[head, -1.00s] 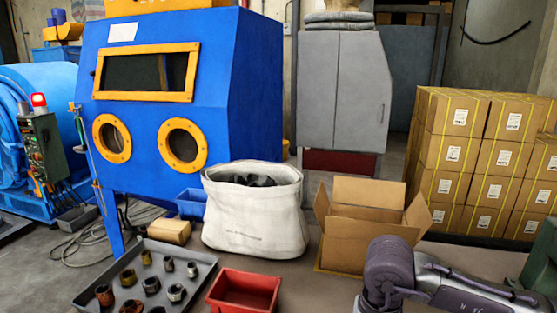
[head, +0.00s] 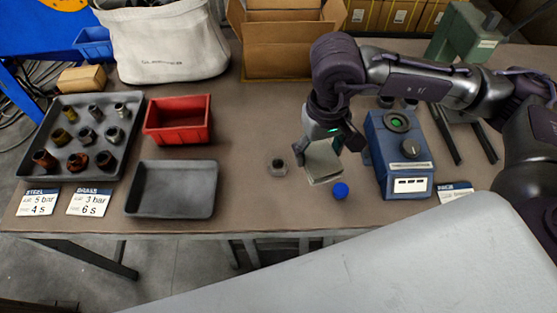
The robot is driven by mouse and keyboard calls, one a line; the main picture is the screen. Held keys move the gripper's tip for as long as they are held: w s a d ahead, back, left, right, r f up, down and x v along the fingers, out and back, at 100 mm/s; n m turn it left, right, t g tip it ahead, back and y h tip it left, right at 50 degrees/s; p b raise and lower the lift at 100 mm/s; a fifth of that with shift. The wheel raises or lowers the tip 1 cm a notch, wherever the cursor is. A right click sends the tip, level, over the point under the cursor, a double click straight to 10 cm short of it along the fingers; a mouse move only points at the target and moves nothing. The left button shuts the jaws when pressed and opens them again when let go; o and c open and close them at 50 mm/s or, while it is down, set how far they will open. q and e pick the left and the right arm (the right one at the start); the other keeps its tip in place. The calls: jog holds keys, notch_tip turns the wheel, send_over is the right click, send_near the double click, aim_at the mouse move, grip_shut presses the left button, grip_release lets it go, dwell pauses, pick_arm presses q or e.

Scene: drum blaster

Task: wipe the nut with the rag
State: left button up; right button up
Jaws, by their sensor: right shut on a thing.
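A small grey nut (head: 278,168) sits on the brown workbench, near the middle. My right gripper (head: 325,146) reaches in from the right and is shut on a folded pale grey-green rag (head: 322,168). The rag hangs below the fingers, just right of the nut and apart from it. I cannot tell whether the rag's lower edge touches the bench. More nuts and fittings stand in the grey tray (head: 50,172) on the left. My left gripper is not in view.
An empty dark tray (head: 172,210), a red bin (head: 178,138), a white sack (head: 165,52) and an open carton (head: 285,58) are to the left and behind.

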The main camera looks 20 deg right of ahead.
jog(key=shift+w+a, duration=0.2)
jog(key=shift+w, duration=0.15)
jog(key=shift+w+a+f+p, duration=0.4)
jog(key=shift+w+a+f, duration=0.5)
jog(key=shift+w+f, duration=0.65)
jog(key=shift+w+a+f+p, duration=0.4)
jog(key=shift+w+a+f, duration=0.6)
jog(key=shift+f, duration=1)
jog(key=shift+w+a+f+p, duration=0.4)
jog(key=shift+w+a+f, duration=0.35)
jog(key=shift+w+f, duration=0.9)
jog(key=shift+s+f+b, duration=0.15)
jog(key=shift+f+b, duration=0.4)
jog(key=shift+w+b, duration=0.7)
jog(key=shift+w, duration=0.4)
